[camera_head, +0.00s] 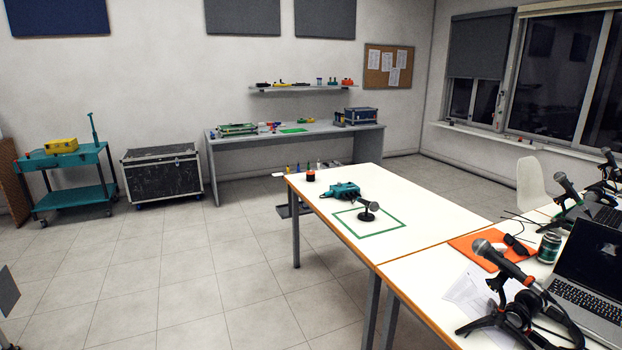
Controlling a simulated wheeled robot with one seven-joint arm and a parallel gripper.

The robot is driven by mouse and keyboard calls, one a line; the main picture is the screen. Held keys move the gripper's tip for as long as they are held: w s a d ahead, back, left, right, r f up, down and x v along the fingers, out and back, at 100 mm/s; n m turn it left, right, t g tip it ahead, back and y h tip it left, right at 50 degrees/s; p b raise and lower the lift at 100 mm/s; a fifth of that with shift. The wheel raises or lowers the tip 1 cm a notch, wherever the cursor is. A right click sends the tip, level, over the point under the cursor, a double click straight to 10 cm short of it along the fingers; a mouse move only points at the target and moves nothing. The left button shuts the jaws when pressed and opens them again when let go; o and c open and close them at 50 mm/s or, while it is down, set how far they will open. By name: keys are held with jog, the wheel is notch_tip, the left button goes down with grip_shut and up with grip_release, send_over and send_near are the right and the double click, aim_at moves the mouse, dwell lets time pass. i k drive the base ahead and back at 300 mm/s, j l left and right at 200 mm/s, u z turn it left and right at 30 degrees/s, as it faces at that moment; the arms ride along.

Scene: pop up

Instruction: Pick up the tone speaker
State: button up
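No thing is clearly marked as the tone speaker, and I cannot tell for sure which one it is. A small black object with a rounded head on a disc base (368,208) stands inside a green taped square (366,233) on the white table (440,207). A teal device (345,189) lies just behind it, apart from the tape's front part. A small black cylinder with a reddish band (310,176) stands near the table's far left corner. My gripper is not in view.
A nearer table holds a microphone on a stand (500,262), a laptop (585,280), a green can (549,246) and an orange folder (480,245). A grey workbench (220,150), black case (162,175) and teal cart (75,195) line the back.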

aim_at(310, 176)
jog(key=i+j+u, duration=0.45)
jog(key=i, duration=0.25)
jog(key=i+j+u, duration=0.25)
jog(key=i, duration=0.7)
jog(key=i+l+u, duration=0.1)
jog(key=i+u, duration=0.15)
jog(key=i, duration=1.6)
jog(key=i+j+z, duration=0.1)
jog(key=i, duration=0.8)
jog(key=i+j+z, duration=0.2)
jog(key=i+z, duration=0.2)
jog(key=i, duration=0.2)
jog(key=i+j+z, duration=0.85)
jog(key=i, duration=0.2)
